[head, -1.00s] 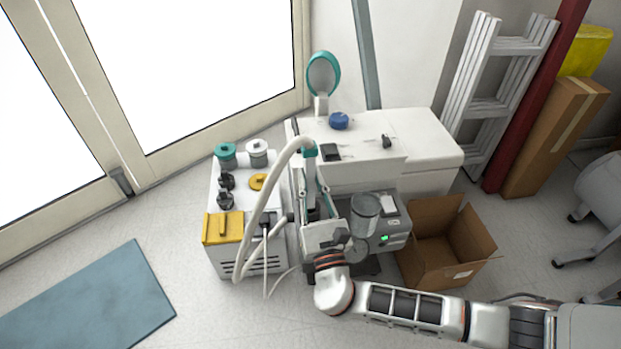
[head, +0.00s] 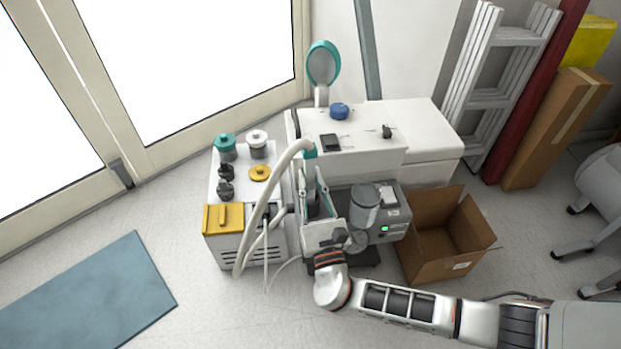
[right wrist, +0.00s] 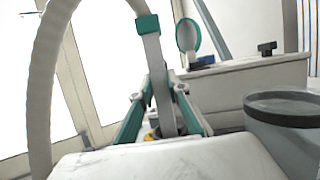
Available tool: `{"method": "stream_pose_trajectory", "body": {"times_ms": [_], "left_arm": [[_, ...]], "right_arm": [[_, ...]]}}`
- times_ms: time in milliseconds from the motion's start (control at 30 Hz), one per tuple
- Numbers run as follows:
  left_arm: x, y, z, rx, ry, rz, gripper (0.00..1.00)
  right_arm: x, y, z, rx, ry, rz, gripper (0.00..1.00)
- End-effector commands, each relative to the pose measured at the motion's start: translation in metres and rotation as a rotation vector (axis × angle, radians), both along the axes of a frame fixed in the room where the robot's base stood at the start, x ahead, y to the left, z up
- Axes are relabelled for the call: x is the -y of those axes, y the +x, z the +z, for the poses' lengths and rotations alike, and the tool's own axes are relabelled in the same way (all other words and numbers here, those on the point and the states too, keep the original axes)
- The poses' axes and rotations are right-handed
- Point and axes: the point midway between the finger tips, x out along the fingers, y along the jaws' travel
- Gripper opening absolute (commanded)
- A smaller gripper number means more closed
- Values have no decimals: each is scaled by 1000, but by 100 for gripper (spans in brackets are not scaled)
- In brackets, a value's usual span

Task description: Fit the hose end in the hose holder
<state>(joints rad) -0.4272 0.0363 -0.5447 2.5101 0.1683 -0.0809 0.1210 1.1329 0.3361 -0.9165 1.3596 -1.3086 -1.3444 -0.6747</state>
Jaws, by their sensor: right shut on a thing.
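The cream hose (head: 262,205) rises from the left machine and bends over to its hose end (head: 309,152), which has a teal collar and a grey tube below. My right gripper (head: 316,200) is shut on the grey tube and holds it roughly upright. In the right wrist view the collar (right wrist: 147,25) stands above the fingertips (right wrist: 160,102); the tube's lower tip is hidden. A teal-rimmed oval on a stand (head: 323,65) is behind, apart from the hose end; I cannot tell whether it is the hose holder. My left gripper is not in view.
The left machine (head: 222,262) carries a yellow block, knobs and jars. A white cabinet (head: 425,125) stands behind. A grey unit with a clear cylinder (head: 365,208) is close right of my gripper. An open carton (head: 440,245) stands further right. The left floor is clear around a blue mat.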

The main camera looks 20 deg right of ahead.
Motion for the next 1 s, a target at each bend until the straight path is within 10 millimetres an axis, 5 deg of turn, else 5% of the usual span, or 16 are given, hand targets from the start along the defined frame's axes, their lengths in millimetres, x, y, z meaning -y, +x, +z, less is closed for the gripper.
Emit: {"method": "stream_pose_trajectory", "body": {"times_ms": [900,933,1000], "left_arm": [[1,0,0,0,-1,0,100],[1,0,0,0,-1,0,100],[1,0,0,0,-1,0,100]], "right_arm": [[0,0,-21,1,0,0,0],[0,0,-21,1,0,0,24],[0,0,-21,1,0,0,36]]}}
